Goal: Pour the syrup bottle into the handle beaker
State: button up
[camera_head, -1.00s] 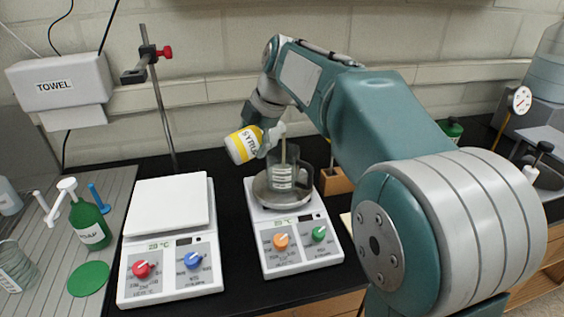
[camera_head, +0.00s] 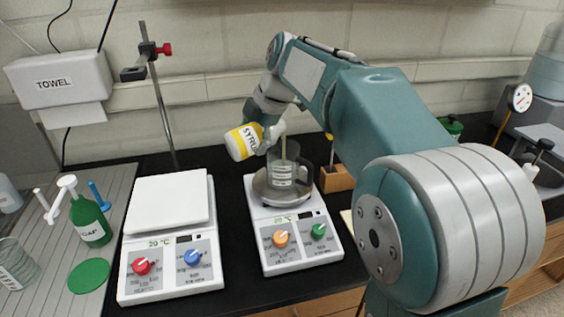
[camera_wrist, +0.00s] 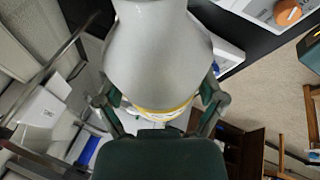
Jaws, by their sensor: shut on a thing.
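The syrup bottle (camera_head: 241,143), white with a yellow label, is tilted on its side with its mouth toward the right. My gripper (camera_wrist: 158,108) is shut on it; in the wrist view the bottle's pale grey body (camera_wrist: 160,55) fills the upper middle, with fingers on both sides of the label. In the head view the fingers are largely hidden. A thin pale stream (camera_head: 283,147) runs down from the mouth into the handle beaker (camera_head: 291,160). The clear grey beaker stands upright on the round grey plate (camera_head: 263,194) of the right hotplate, its handle to the right.
A second hotplate with a bare white top (camera_head: 167,201) stands to the left. A clamp stand (camera_head: 160,105) rises behind it. A green soap bottle (camera_head: 90,222) and a glass beaker (camera_head: 15,266) are at far left. A wooden block (camera_head: 337,179) sits right of the beaker.

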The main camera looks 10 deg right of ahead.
jog(key=shift+f+y+p, duration=0.1)
jog(key=shift+y+p, duration=0.4)
jog(key=shift+p, duration=0.1)
dwell(1.0)
jog(key=shift+h, duration=0.8)
jog(key=shift+f+t+h, duration=0.3)
jog(key=shift+f+h, duration=0.05)
jog(key=shift+h, duration=0.05)
jog(key=shift+d+f+h, duration=0.1)
jog(key=shift+d+h, duration=0.05)
jog(key=shift+h, duration=0.25)
jog(key=shift+w+d+n+t+h+b, duration=0.1)
jog(key=shift+n+t+h+b, duration=0.25)
jog(key=shift+h, duration=0.35)
jog(key=shift+r, duration=0.2)
